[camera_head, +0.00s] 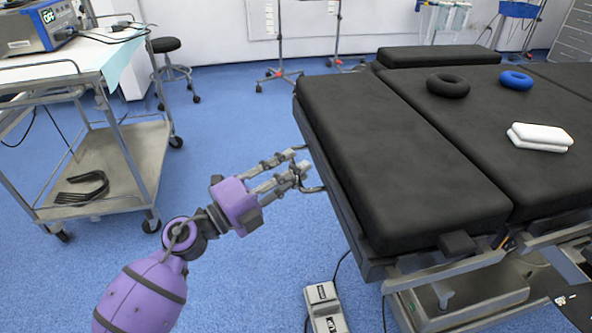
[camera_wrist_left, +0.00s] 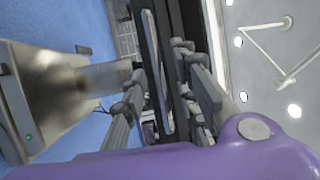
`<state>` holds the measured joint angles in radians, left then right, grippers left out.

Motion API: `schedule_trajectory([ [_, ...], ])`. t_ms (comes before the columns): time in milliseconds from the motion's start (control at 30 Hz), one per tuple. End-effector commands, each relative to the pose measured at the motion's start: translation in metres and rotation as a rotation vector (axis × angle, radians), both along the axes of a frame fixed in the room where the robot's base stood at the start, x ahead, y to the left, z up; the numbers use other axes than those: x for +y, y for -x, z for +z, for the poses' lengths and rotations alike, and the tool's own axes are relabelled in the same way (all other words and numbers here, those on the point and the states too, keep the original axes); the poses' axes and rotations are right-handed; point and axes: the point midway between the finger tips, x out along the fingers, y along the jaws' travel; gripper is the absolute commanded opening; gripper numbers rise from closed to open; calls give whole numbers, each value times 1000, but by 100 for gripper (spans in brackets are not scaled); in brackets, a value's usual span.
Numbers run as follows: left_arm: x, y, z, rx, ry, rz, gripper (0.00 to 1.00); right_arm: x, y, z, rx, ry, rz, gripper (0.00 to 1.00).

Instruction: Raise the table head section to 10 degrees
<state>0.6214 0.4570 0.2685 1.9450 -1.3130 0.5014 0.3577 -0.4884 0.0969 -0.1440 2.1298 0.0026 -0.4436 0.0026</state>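The operating table (camera_head: 465,120) has black padded sections. The end section (camera_head: 390,150) on the left, which I take to be the head section, looks about level with the pad beside it. My right gripper is not in view.
A black ring cushion (camera_head: 448,85), a blue ring (camera_head: 516,80) and white pads (camera_head: 540,137) lie on the table. A steel cart (camera_head: 100,165) with a blue device (camera_head: 35,27) stands left. A foot pedal (camera_head: 324,306) lies on the floor. Blue floor is free between cart and table.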

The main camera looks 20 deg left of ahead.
Motion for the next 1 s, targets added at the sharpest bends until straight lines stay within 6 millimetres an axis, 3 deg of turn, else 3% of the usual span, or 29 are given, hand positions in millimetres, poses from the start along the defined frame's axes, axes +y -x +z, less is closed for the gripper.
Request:
schedule_trajectory([
  [400, -6, -9, 2, 1, 0, 1, 26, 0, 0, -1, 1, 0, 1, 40],
  [600, -6, -9, 2, 0, 0, 0, 0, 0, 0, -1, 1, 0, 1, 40],
  [1000, -5, -8, 3, 2, 0, 0, 0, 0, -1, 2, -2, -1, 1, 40],
])
